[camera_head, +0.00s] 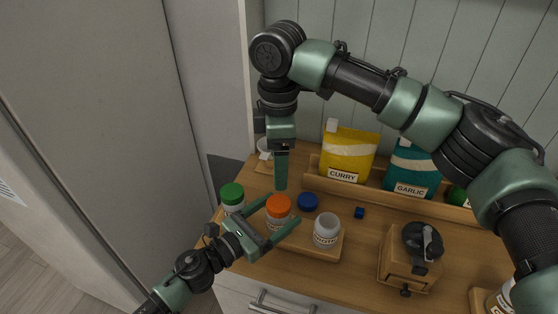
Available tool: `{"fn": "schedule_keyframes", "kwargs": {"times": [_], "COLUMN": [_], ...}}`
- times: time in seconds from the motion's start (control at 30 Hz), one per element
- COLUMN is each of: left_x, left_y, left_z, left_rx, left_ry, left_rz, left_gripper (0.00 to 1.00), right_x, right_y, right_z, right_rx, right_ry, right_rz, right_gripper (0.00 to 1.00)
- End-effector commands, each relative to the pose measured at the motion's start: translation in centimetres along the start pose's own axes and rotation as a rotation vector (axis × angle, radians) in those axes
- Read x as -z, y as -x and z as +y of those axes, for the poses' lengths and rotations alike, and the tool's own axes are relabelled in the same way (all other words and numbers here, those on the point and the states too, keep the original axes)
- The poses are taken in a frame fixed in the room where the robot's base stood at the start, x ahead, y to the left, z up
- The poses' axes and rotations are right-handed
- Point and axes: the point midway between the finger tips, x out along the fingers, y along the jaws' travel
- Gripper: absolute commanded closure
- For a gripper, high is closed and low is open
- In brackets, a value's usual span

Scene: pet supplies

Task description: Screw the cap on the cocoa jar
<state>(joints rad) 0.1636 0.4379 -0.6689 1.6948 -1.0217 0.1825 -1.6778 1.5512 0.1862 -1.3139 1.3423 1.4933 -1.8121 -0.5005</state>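An uncapped pale jar (326,231) stands on the wooden board; its label is too small to read, so I cannot tell if it is the cocoa jar. A blue round cap (308,201) lies behind it. A jar with an orange cap (279,206) stands left of it, and a green-capped jar (232,196) further left. My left gripper (283,209) is spread wide, a finger on either side of the orange-capped jar; contact is unclear. My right gripper (281,187) points down behind the orange cap, seen edge-on, so its opening is hidden.
A yellow curry bag (348,152) and a teal garlic bag (412,168) stand in a rack at the back. A small blue block (359,212) and a wooden grinder (405,262) are to the right. A labelled jar (500,301) is at the lower right.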

Motion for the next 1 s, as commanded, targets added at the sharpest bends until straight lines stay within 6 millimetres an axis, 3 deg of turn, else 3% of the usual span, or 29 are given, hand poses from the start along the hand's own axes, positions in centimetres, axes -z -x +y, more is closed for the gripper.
{"fn": "schedule_keyframes", "kwargs": {"times": [0.27,0.7,1.0], "left_x": [0.2,0.3,0.0], "left_y": [0.5,7.0,7.9], "left_z": [0.0,0.0,0.0], "left_rx": [0.0,-0.001,0.0], "left_ry": [0.0,0.001,0.0], "left_rz": [0.001,0.001,0.0], "left_gripper": [0.22,0.22,0.22], "right_x": [0.0,0.0,0.0], "right_y": [-0.2,-2.8,-2.9], "right_z": [0.0,0.0,0.0], "right_rx": [0.0,0.0,0.0], "right_ry": [0.0,0.0,0.0], "right_rz": [0.0,0.0,0.0], "right_gripper": [0.24,0.24,0.24]}}
